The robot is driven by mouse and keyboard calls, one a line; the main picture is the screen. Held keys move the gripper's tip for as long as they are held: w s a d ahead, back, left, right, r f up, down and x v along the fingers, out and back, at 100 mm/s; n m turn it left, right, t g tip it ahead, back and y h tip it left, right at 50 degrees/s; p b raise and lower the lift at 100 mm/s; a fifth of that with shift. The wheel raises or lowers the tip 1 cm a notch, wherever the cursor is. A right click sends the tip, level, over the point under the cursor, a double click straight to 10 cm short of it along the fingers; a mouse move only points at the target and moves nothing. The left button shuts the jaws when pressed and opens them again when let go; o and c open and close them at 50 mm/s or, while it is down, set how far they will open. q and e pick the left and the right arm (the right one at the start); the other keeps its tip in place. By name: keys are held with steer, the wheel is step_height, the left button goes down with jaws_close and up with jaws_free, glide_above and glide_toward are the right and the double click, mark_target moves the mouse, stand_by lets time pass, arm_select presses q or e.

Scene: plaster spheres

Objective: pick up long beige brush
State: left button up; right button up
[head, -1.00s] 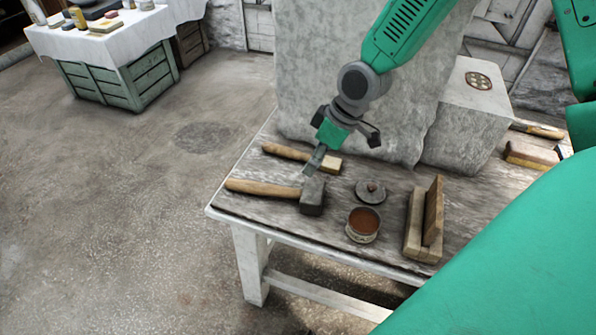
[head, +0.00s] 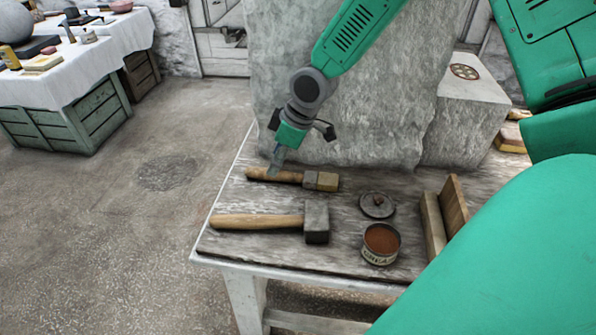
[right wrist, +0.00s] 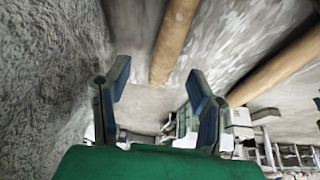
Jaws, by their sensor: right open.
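The long beige brush (head: 320,181) lies on the wooden table (head: 232,246), its wooden handle pointing left and its block-like head right. My right gripper (head: 277,163) is open and empty, just above the brush's handle. In the right wrist view the open fingers (right wrist: 160,78) stand either side of the near end of a wooden handle (right wrist: 175,38), which appears to be the brush's. Contact cannot be told. The brush's head is out of that view. My left gripper is not in view.
A mallet (head: 316,221) lies parallel in front of the brush. A tin of brown material (head: 381,243) and a round lid (head: 377,205) are to the right, near wooden pieces (head: 454,206). A large stone block (head: 375,110) stands close behind the brush.

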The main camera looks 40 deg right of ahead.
steer(key=a+f+b, duration=0.1)
steer(key=w+a+f+b, duration=0.1)
steer(key=f, duration=0.1)
steer(key=shift+a+f, duration=0.3)
steer(key=shift+d+f, duration=0.2)
steer(key=shift+f, duration=0.05)
steer(key=shift+d, duration=0.65)
steer(key=shift+d+f, duration=0.1)
steer(key=shift+d, duration=0.05)
steer(key=c, duration=0.5)
jaws_close()
steer(key=shift+a, duration=0.75)
steer(key=shift+r, duration=0.25)
steer(key=r+p, duration=0.2)
steer(key=r, duration=0.1)
steer(key=d+r, duration=0.1)
steer(key=r, duration=0.1)
steer(key=shift+r+p, duration=0.25)
steer(key=shift+p, duration=0.15)
steer(key=r, duration=0.1)
steer(key=r+p, duration=0.1)
steer(key=r, duration=0.2)
steer(key=shift+a, duration=0.25)
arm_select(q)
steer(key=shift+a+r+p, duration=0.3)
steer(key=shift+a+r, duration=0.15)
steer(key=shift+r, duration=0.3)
arm_select(e)
steer(key=shift+a+r, duration=0.15)
steer(key=shift+r, duration=0.05)
